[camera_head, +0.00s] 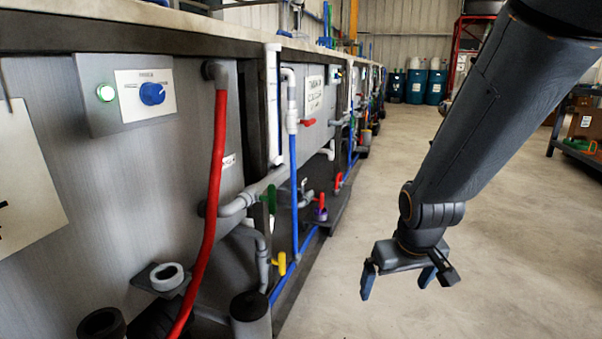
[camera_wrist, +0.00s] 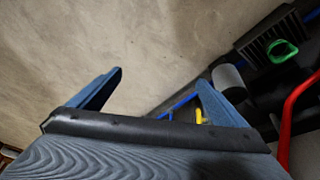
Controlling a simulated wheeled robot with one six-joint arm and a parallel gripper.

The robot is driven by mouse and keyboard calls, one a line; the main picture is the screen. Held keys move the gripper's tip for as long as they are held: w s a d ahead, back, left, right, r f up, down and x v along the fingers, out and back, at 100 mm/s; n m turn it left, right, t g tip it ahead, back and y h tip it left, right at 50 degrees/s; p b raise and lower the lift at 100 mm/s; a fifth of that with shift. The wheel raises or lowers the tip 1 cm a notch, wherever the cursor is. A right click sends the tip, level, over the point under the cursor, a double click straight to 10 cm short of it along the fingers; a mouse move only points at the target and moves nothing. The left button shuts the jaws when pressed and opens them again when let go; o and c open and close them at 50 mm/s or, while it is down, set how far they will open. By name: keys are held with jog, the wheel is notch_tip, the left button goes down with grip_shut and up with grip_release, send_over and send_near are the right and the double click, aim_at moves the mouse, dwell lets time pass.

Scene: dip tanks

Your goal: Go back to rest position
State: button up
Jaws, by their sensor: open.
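My gripper (camera_head: 398,279) hangs from my arm at the right of the head view, pointing down over the bare floor. Its two blue-grey fingers are apart with nothing between them. It is to the right of the tank row and touches nothing. In the wrist view my gripper (camera_wrist: 160,95) shows both fingers spread, with concrete floor behind them and pipes past the right finger.
A row of grey tanks (camera_head: 190,70) fills the left. Blue drums (camera_head: 416,84) stand at the back. The floor (camera_head: 500,260) is clear.

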jog(key=s+a+r+n+g+y, duration=0.1)
jog(key=s+a+r+n+g, duration=0.2)
jog(key=s+a, duration=0.85)
jog(key=s+a+r+n+g+y, duration=0.1)
jog(key=s+a+r+n, duration=0.1)
jog(key=s+a+r, duration=0.65)
jog(key=s+d+r+m+p, duration=0.1)
jog(key=d+r+p, duration=0.5)
jog(key=p, duration=0.6)
jog(key=s+d+r+m+h+p, duration=0.1)
jog(key=d+r+m+p, duration=0.2)
jog(key=d+r+p, duration=0.3)
jog(key=s+d+r+m+p, duration=0.1)
jog(key=d+r+m+p, duration=0.1)
jog(key=d+r+p, duration=0.5)
jog(key=shift+s+r+m+h+p, duration=0.15)
jog(key=shift+r+m+h+p, duration=0.2)
jog(key=shift+r+p, duration=4.6)
notch_tip(320, 180, down, 3)
jog(key=p, duration=0.3)
